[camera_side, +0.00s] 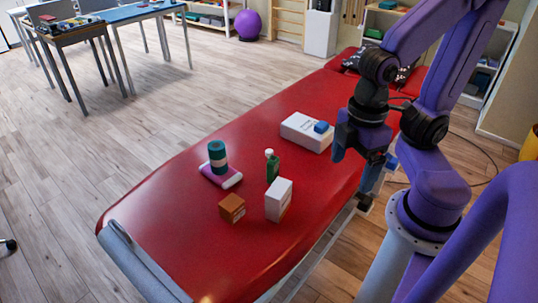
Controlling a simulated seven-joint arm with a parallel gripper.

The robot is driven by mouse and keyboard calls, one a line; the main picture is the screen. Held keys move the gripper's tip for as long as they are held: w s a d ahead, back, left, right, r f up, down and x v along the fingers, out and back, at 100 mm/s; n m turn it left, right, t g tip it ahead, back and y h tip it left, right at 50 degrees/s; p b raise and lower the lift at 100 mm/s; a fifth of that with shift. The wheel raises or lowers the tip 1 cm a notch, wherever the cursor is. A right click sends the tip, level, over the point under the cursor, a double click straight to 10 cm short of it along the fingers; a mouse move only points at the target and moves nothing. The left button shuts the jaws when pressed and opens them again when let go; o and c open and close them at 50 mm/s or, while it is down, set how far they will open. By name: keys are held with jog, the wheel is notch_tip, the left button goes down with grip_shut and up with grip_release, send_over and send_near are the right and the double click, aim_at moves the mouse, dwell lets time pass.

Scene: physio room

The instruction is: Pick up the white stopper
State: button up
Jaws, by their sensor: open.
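The white stopper (269,152) sits on top of a small dark green bottle (272,169), which stands upright on the red treatment table (200,253). My gripper (362,172) is open and empty, over the right edge of the table. It is to the right of the bottle and stopper and apart from them.
A white box (278,200) stands close in front of the bottle, with an orange-brown box (232,208) left of it. A teal roll (217,156) stands by a purple and white item (222,175). A flat white box (305,131) carries a blue block (321,127) near my gripper.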

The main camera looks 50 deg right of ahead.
jog(key=c, duration=0.3)
jog(key=w+a+m, duration=0.3)
jog(key=w+m, duration=0.5)
jog(key=w, duration=0.5)
jog(key=m, duration=1.9)
send_over(269, 151)
jog(key=f, duration=2.5)
jog(key=shift+s+d+f, duration=0.15)
jog(key=shift+s+d, duration=0.05)
jog(key=shift+s, duration=0.1)
jog(key=shift+w+f, duration=0.15)
jog(key=shift+f, duration=1.45)
jog(key=shift+w+f, duration=0.15)
jog(key=shift+f, duration=1.4)
